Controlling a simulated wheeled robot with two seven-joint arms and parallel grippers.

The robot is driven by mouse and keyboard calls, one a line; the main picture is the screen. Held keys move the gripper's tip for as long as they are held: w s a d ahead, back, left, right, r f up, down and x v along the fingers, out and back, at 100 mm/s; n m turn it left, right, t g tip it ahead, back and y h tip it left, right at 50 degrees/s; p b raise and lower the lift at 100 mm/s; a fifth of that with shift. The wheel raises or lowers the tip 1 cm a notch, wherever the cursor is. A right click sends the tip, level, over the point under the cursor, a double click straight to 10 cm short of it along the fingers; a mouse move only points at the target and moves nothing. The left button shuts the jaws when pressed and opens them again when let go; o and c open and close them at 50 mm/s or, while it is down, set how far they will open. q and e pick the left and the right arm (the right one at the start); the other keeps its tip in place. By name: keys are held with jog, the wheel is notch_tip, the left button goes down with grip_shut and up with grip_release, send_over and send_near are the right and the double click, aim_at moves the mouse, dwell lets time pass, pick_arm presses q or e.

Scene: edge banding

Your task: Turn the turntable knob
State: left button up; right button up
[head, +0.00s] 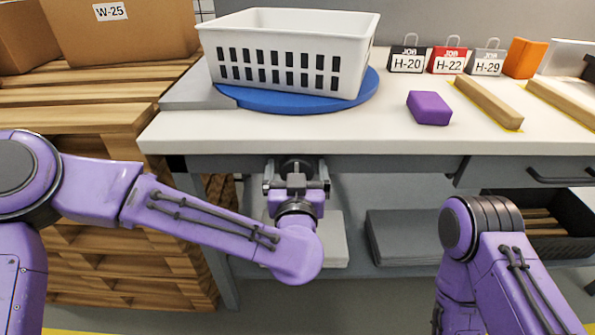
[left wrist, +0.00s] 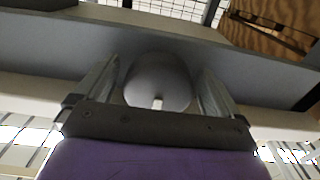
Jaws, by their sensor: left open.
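The turntable is a blue disc (head: 352,99) on the worktop, with a white slotted basket (head: 290,68) standing on it. A round grey knob (left wrist: 158,75) with a small white mark shows in the left wrist view, under the bench. In the head view it is a dark round shape (head: 297,163) below the worktop's front edge, mostly hidden by my gripper. My left gripper (head: 297,182) is open, with one finger on each side of the knob in the wrist view (left wrist: 157,88). I cannot tell whether the fingers touch it. My right gripper is out of view.
The worktop's front edge (head: 380,143) lies just above my left gripper. A purple block (head: 429,108), wooden strips (head: 488,103) and job tags (head: 447,61) are on the bench's right. A drawer (head: 545,172) is at right. Wooden pallets (head: 90,150) stand at left.

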pick_arm(q)
jog(key=c, duration=1)
jog(key=r+n+p, duration=0.1)
jog(key=p, duration=0.3)
jog(key=shift+s+d, duration=0.1)
jog(key=shift+s, duration=0.05)
jog(key=shift+f+n, duration=0.35)
jog(key=shift+n, duration=0.25)
jog(key=shift+f+n+p, duration=0.1)
jog(key=shift+n+p, duration=0.2)
jog(key=shift+n, duration=0.7)
jog(key=shift+f, duration=0.2)
jog(key=o, duration=1)
